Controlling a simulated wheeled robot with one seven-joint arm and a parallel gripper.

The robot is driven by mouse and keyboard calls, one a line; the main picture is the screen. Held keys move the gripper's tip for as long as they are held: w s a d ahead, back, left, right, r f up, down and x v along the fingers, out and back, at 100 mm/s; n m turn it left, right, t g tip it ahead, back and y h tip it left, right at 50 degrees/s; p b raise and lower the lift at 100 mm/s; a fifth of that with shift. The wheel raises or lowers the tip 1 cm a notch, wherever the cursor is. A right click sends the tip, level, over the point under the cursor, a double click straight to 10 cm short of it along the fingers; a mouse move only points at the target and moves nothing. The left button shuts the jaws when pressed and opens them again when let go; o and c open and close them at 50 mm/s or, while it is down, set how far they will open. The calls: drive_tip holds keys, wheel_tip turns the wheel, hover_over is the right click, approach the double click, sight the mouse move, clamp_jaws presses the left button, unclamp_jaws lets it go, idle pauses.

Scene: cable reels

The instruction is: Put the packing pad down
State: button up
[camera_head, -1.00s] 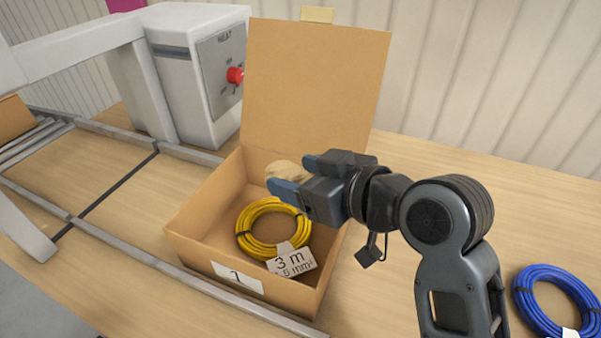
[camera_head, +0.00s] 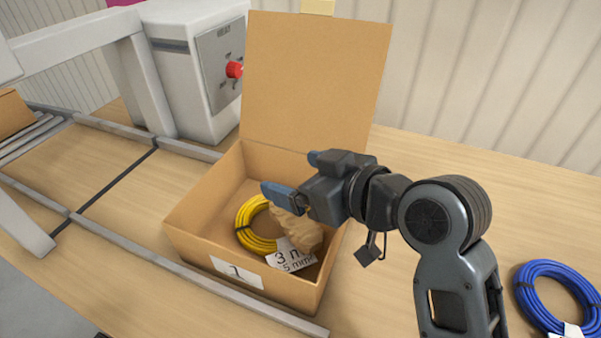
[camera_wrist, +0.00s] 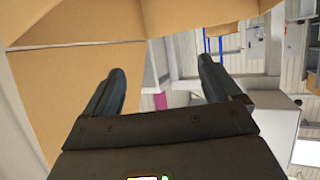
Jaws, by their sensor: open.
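The packing pad (camera_head: 299,229), a crumpled tan bundle, lies in the open cardboard box (camera_head: 205,222). It rests partly over the yellow cable coil (camera_head: 247,232) and its white "3 m" tag (camera_head: 291,260). My gripper (camera_head: 287,173) is open and empty above the box, higher than the pad and apart from it. In the wrist view my two fingers (camera_wrist: 160,85) are spread with nothing between them. The pad does not show in the wrist view.
The box lid (camera_head: 315,80) stands upright behind the box. A white machine with a red knob (camera_head: 235,69) stands at the left over a railed conveyor (camera_head: 110,175). A blue cable coil (camera_head: 557,295) lies at the right.

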drive_tip(key=r+v, duration=0.1)
drive_tip(key=v, duration=1.1)
drive_tip(key=shift+d, duration=0.1)
drive_tip(key=s+d+f+m+t+h, duration=0.1)
drive_tip(key=s+d+f+m+h, duration=0.1)
drive_tip(key=s+d+f, duration=0.1)
drive_tip(key=s+d+f+m+t+h, duration=0.1)
drive_tip(key=s+d+f+m+h, duration=0.1)
drive_tip(key=f, duration=0.4)
drive_tip(key=s+d+f+m+t+h, duration=0.1)
drive_tip(key=s+d+f+m+h, duration=0.1)
drive_tip(key=s+d+f+m, duration=0.2)
drive_tip(key=shift+s+f+t, duration=0.3)
drive_tip(key=shift+f+t, duration=0.1)
drive_tip(key=shift+f, duration=0.15)
drive_tip(key=s+d+h, duration=0.1)
drive_tip(key=s, duration=0.2)
drive_tip(key=s+d+f+m+h, duration=0.1)
drive_tip(key=s+d, duration=0.1)
drive_tip(key=s, duration=0.2)
drive_tip(key=s+d+f+m+t+h, duration=0.1)
drive_tip(key=s, duration=0.2)
drive_tip(key=shift+s+d, duration=0.25)
drive_tip(key=shift+s, duration=0.15)
drive_tip(key=v, duration=1)
drive_tip(key=shift+d+f+t+h, duration=0.15)
drive_tip(key=shift+d+t+h, duration=0.15)
drive_tip(key=shift+t+h, duration=0.1)
